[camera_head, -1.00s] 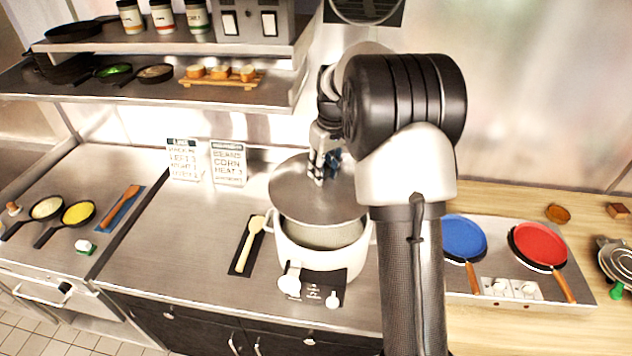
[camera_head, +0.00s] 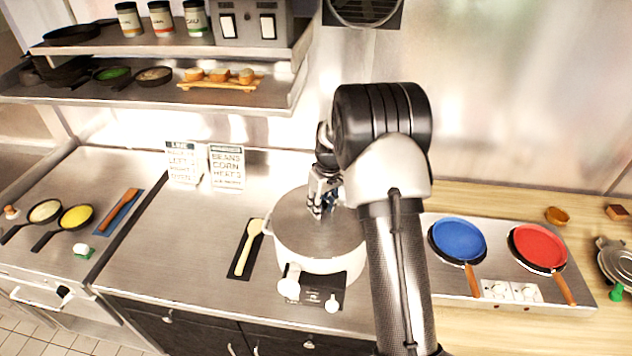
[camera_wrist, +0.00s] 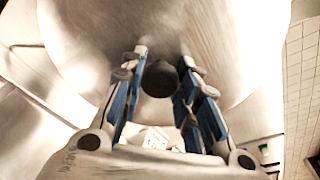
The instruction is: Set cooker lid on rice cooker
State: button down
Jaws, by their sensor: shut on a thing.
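The grey metal cooker lid (camera_head: 292,227) lies over the top of the white rice cooker (camera_head: 300,262) in the head view, roughly level and covering its opening. My gripper (camera_head: 318,208) points down at the lid's middle and is shut on its knob. In the wrist view the dark round knob (camera_wrist: 160,79) sits between the blue-padded fingers of my gripper (camera_wrist: 159,85), with the lid (camera_wrist: 215,40) spread behind it. My arm hides the right side of the lid and cooker, so I cannot tell whether the rim is fully seated there.
A rice paddle (camera_head: 249,246) on a dark mat lies left of the cooker. Two sign cards (camera_head: 227,166) stand behind it. A blue pan (camera_head: 459,241) and a red pan (camera_head: 540,247) sit on the hob at right. A shelf (camera_head: 180,95) overhangs the back left.

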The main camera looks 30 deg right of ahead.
jog(key=shift+w+d+f+b, duration=0.1)
jog(key=shift+f+b, duration=0.3)
jog(key=shift+f, duration=0.05)
jog(key=c, duration=1.2)
grip_release()
jog(key=shift+r, duration=0.1)
